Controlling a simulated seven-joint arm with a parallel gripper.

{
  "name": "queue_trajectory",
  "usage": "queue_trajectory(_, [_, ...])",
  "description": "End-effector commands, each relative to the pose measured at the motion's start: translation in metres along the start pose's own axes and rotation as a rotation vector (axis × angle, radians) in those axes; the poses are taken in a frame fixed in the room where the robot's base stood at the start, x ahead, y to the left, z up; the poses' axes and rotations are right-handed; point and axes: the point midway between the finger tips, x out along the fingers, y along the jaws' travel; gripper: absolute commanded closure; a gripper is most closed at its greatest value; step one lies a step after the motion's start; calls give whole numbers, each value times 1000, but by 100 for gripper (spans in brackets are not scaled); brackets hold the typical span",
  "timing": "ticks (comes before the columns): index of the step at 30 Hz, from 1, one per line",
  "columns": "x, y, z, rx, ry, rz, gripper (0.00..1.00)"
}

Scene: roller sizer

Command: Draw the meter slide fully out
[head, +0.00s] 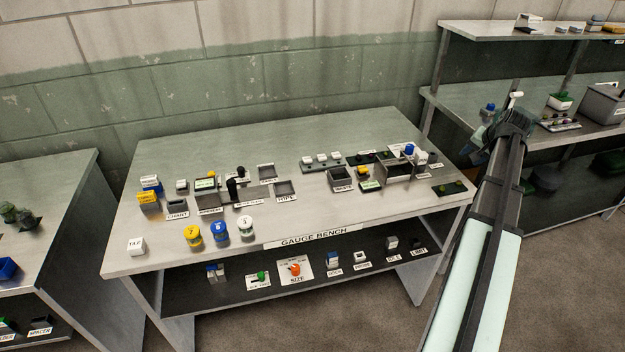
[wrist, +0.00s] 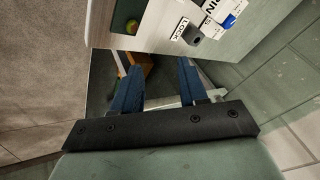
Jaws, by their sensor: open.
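Beyond the fingertips is the edge of a pale grey panel (wrist: 145,30). To the right on the panel sit a label reading LOCK (wrist: 179,30), a short dark grey knob (wrist: 193,35) and a blue piece (wrist: 229,21). In the head view my gripper (head: 474,148) is at the end of my arm, beyond the right end of the gauge bench (head: 190,260).
The gauge bench carries numbered pots (head: 219,231), small trays (head: 285,188) and a dark grey box (head: 393,172). Its lower shelf holds an orange knob (head: 295,269) on a SIZE plate. A second bench (head: 450,100) with an upper shelf (head: 480,31) stands behind my arm.

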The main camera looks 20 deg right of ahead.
Motion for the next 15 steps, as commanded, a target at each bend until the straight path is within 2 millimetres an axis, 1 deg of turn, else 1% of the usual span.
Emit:
queue_trajectory(1, [-1, -27, 4, -9, -8, -14, 57])
queue_trajectory(3, [3, -58, 11, -14, -28, -25, 57])
queue_trajectory(5, [8, -83, 19, -17, -51, -28, 57])
queue_trajectory(6, [11, -99, 26, -19, -69, -28, 57])
queue_trajectory(8, [17, -124, 36, -23, -95, -26, 57])
queue_trajectory(9, [21, -139, 44, -26, -114, -23, 57])
queue_trajectory(11, [27, -162, 56, -30, -139, -16, 57])
queue_trajectory(12, [30, -178, 65, -32, -157, -11, 57])
queue_trajectory(14, [35, -200, 78, -36, -182, -4, 57])
queue_trajectory(15, [37, -215, 88, -39, -199, 3, 57])
